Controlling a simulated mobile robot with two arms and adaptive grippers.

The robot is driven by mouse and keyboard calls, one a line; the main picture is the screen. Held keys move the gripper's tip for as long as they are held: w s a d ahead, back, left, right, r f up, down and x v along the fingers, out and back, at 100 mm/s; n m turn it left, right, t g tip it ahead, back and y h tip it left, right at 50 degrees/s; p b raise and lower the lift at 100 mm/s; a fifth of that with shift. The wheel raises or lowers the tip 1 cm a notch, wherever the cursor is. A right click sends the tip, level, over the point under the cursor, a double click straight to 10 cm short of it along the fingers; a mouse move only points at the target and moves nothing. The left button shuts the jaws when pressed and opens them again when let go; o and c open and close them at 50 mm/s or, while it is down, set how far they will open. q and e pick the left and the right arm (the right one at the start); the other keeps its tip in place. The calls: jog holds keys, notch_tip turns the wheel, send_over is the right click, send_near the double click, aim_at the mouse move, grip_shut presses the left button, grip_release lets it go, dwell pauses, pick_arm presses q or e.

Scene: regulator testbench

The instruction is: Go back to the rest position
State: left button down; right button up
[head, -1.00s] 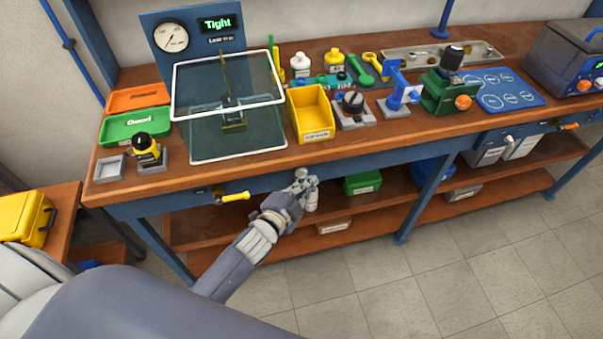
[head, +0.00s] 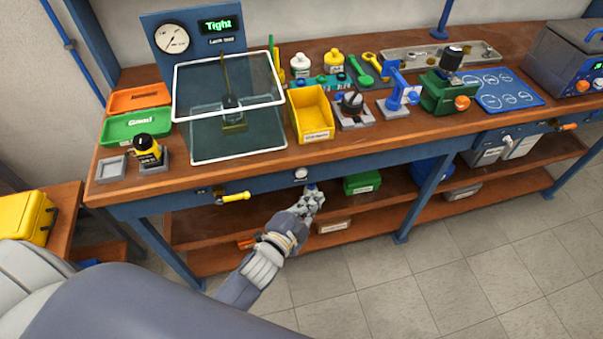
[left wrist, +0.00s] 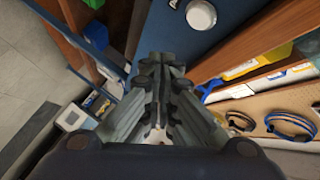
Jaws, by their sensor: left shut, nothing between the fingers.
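My left gripper (head: 312,192) is in front of the workbench (head: 395,132), just below its front edge and below a round white knob (head: 301,174) on the blue front rail. Its fingers are shut with nothing between them and are apart from the knob. In the left wrist view the closed fingers (left wrist: 158,85) fill the middle, and the white knob (left wrist: 201,15) shows beyond them at the top. My right gripper is in neither view.
A yellow handle (head: 234,197) sticks out from the rail at left. A green bin (head: 362,183) stands on the lower shelf. The glass-shielded test stand (head: 235,140) and yellow bin (head: 312,134) stand on the bench. Open tiled floor (head: 440,280) lies in front.

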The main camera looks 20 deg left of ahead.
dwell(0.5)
pick_arm(q)
jog(key=s+a+f+n+g, duration=0.1)
jog(key=s+f+n+g, duration=0.1)
jog(key=s+f, duration=0.5)
jog(key=s+a+f+n+g+y, duration=0.1)
jog(key=s+f+g, duration=0.15)
jog(key=f, duration=0.85)
jog(key=s+a+f+n+g, duration=0.2)
jog(key=s+f, duration=0.2)
jog(key=f, duration=0.5)
jog(key=s+a+f+n+g, duration=0.2)
jog(key=s+f, duration=0.3)
jog(key=s, duration=0.4)
jog(key=s+a+f+n+g+y, duration=0.1)
jog(key=s+a+f+n+g, duration=0.1)
jog(key=s+f, duration=0.3)
jog(key=s+a+f+n+g, duration=0.2)
jog(key=s+f, duration=0.3)
jog(key=s, duration=0.9)
jog(key=shift+g+y, duration=0.3)
jog(key=shift+g, duration=0.55)
